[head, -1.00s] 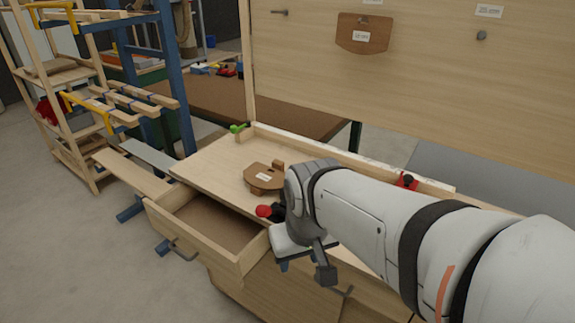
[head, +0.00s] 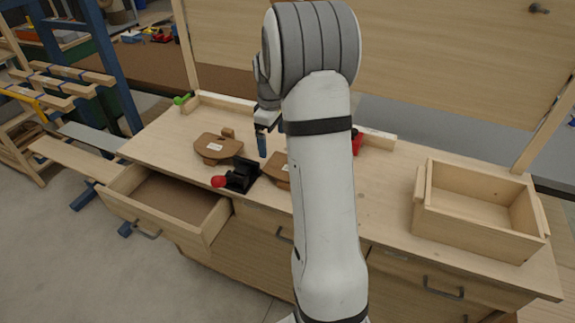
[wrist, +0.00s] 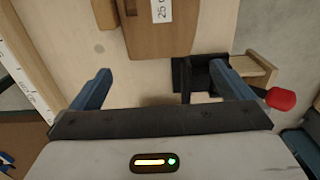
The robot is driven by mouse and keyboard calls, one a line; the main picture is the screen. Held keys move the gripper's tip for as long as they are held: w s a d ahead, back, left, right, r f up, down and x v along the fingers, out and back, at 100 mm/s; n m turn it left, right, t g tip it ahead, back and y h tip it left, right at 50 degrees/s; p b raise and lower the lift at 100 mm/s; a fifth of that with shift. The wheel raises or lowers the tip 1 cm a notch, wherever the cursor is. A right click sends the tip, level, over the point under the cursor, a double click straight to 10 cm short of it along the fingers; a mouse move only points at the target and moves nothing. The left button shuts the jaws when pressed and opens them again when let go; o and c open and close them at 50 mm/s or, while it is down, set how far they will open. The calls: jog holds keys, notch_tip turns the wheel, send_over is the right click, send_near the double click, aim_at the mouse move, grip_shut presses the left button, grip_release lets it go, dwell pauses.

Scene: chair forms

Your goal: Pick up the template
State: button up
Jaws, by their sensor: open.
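A brown wooden template (head: 218,147) with a white label lies on the workbench, left of my arm. A second brown template (head: 280,172) lies right of it, partly hidden behind my arm. In the wrist view, a brown template (wrist: 160,40) with a label starting "25 c" lies ahead of the fingers and is cut off by the top edge. My gripper (wrist: 161,84) is open, with nothing between its blue fingers. In the head view, one blue fingertip (head: 262,146) shows above the bench between the two templates; the rest is hidden.
A black clamp (head: 241,175) with a red knob (head: 219,182) sits at the bench's front edge; in the wrist view the clamp (wrist: 205,80) is near the right finger. An open drawer (head: 170,210) juts out front left. A wooden box (head: 480,195) stands on the right.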

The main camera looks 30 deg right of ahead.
aim_at(275, 163)
jog(key=f, duration=0.4)
jog(key=f+p, duration=0.1)
jog(key=f, duration=0.2)
jog(key=shift+s+d+f, duration=0.1)
jog(key=shift+s+f, duration=0.1)
jog(key=shift+f, duration=0.2)
jog(key=shift+c, duration=0.2)
jog(key=c, duration=0.7)
